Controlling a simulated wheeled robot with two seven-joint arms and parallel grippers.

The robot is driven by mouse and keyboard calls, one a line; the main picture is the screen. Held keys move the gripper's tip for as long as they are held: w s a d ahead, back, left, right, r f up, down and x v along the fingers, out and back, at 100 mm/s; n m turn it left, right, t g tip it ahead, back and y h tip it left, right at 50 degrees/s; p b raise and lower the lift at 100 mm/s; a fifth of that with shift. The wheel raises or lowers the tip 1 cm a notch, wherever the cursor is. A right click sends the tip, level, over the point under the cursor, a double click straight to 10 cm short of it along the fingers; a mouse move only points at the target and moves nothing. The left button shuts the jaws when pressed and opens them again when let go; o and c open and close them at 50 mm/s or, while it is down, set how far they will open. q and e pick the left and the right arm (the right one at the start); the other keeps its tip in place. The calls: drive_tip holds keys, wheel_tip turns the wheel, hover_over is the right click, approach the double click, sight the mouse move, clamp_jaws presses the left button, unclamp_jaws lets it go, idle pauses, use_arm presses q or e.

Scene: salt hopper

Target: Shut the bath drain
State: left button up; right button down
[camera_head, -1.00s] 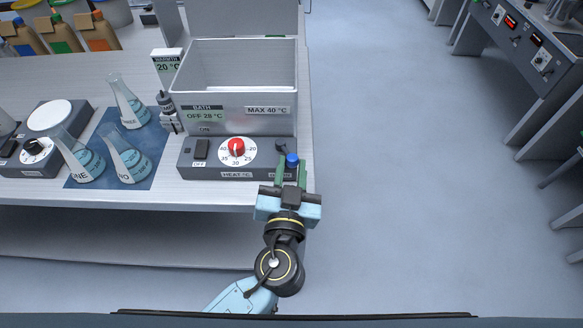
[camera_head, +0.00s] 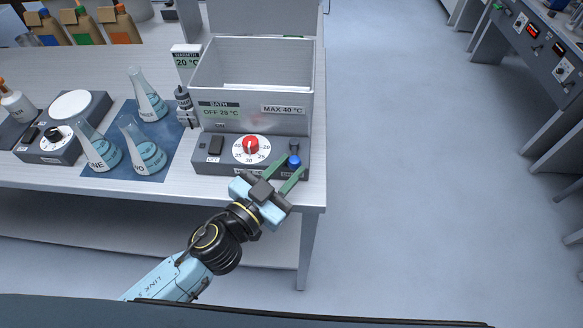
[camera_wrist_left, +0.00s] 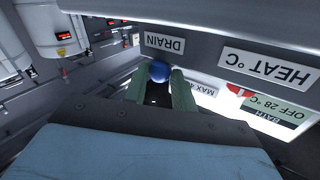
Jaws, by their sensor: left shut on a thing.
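The bath (camera_head: 250,85) is a metal tank labelled "BATH OFF 28 °C" and "MAX 40 °C", on a grey control base. The drain lever has a dark pivot and a blue ball knob (camera_head: 294,161) at the right end of the base. It hangs about straight below its pivot. In the left wrist view the knob (camera_wrist_left: 159,71) sits between the fingertips, beside the "DRAIN" label (camera_wrist_left: 165,41). My right gripper is not in view.
A red heat dial (camera_head: 250,146) and a black switch (camera_head: 216,145) sit left of the lever. Flasks (camera_head: 148,150) stand on a blue mat (camera_head: 172,165) further left. The bench's right edge is close to the bath, with open floor (camera_head: 410,170) beyond.

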use_arm(q)
drive_tip(key=shift+w+a, duration=0.2)
drive_tip(key=shift+a, duration=0.15)
drive_tip(key=o, duration=1)
drive_tip(key=shift+f, duration=0.1)
drive_tip(key=shift+d, duration=0.1)
drive_tip(key=shift+b+v, duration=1.05)
drive_tip(key=shift+v, duration=5.65)
drive_tip(key=shift+w, duration=0.1)
